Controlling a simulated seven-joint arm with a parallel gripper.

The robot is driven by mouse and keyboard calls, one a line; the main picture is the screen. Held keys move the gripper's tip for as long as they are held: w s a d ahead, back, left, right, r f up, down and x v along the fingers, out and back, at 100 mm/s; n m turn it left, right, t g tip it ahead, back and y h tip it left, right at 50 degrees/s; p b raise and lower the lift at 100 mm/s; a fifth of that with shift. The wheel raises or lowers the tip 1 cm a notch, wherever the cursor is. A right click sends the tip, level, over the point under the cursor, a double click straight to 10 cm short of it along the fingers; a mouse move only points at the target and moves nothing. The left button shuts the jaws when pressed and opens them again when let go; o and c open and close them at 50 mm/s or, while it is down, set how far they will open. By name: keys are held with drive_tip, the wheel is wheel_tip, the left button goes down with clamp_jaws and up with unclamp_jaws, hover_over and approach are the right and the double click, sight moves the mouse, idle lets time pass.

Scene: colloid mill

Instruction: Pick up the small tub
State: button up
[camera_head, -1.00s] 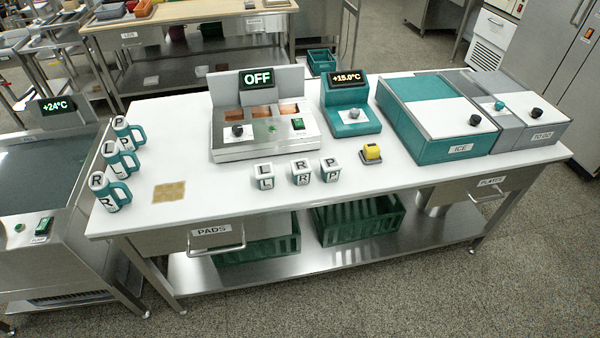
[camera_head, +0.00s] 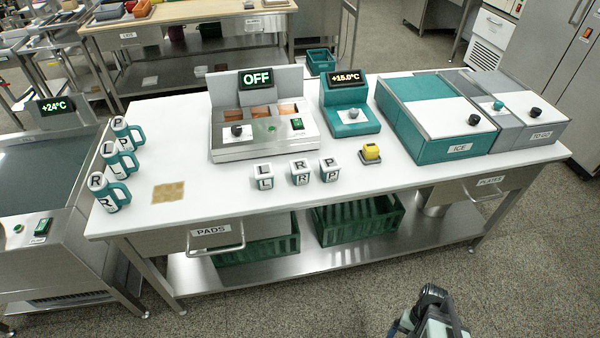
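Several small containers stand on the white worktop; none is plainly marked as the small tub. Three small white lettered tubs stand in a row near the front middle: the left tub (camera_head: 264,177), the middle tub (camera_head: 300,173) and the right tub (camera_head: 329,170). All are upright. A small yellow item on a dark base (camera_head: 371,152) sits to their right. My gripper (camera_head: 433,300) shows at the bottom edge, right of centre, in front of the table and apart from everything on it. Its fingers cannot be made out clearly.
Three lettered teal-handled mugs (camera_head: 118,164) line the left end, near a tan square pad (camera_head: 169,193). Behind the tubs stand the machine reading OFF (camera_head: 230,148), the +15.0°C unit (camera_head: 350,122) and the ICE box (camera_head: 440,118). The worktop's front strip (camera_head: 400,182) is clear.

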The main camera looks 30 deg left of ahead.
drive_tip(key=w+a+r+n+t, duration=0.1)
drive_tip(key=w+a+r, duration=0.7)
drive_tip(key=w+a, duration=0.15)
wheel_tip(320, 180, up, 42)
drive_tip(key=r+n+t, duration=0.1)
drive_tip(key=n+t, duration=0.3)
drive_tip(key=n, duration=0.4)
hover_over(300, 165)
drive_tip(key=f, duration=0.9)
drive_tip(key=shift+s+a, duration=0.1)
drive_tip(key=shift+a, duration=0.15)
drive_tip(key=shift+d+f, duration=0.15)
drive_tip(key=shift+f, duration=1.15)
drive_tip(key=shift+d+f, duration=0.1)
drive_tip(key=shift+f, duration=1.2)
drive_tip(key=c, duration=1.2)
